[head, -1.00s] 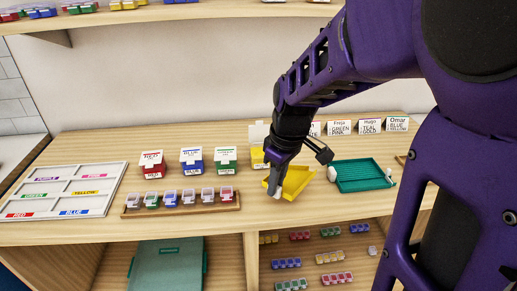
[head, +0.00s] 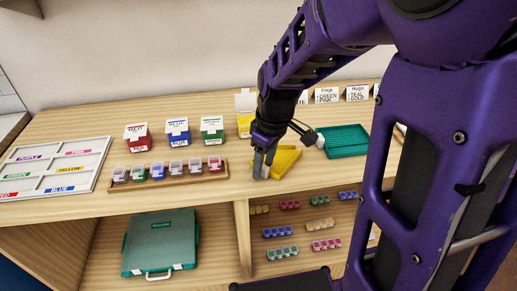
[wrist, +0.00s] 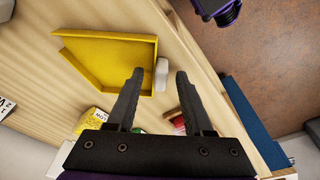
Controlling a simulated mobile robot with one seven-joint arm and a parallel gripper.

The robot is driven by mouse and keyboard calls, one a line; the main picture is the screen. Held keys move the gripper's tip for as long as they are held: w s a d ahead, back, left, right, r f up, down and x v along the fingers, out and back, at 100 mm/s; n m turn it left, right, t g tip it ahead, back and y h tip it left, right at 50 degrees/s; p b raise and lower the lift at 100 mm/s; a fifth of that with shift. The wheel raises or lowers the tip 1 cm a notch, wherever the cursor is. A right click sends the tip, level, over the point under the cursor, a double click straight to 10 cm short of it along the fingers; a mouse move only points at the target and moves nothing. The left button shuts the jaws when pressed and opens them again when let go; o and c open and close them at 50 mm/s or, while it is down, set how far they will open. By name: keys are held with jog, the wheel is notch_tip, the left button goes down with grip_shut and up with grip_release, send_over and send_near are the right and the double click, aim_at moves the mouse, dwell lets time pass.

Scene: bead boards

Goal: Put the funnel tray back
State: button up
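The funnel tray is a shallow yellow tray (head: 284,163) on the wooden counter, in front of the yellow bead box. It also shows in the wrist view (wrist: 112,62), with raised walls and a pale grip block (wrist: 161,75) at its edge. My gripper (head: 262,168) is at the left end of the tray in the head view. In the wrist view my gripper (wrist: 161,76) is open, with one finger on each side of the grip block. A gap shows on both sides of the block. Contact at finger height cannot be judged. My gripper hides part of the tray in the head view.
A teal tray (head: 345,140) lies right of the yellow one. A wooden rack (head: 168,181) of small lidded boxes lies to the left, with a white sorting board (head: 94,150) beyond. Red (head: 137,138), blue and green bead boxes stand behind. A shelf below holds a teal case (head: 160,245).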

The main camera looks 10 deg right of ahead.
notch_tip(320, 180, up, 12)
jog(key=s+d+p, duration=0.1)
jog(key=p, duration=0.8)
jog(key=shift+s+p, duration=0.25)
jog(key=shift+p, duration=0.05)
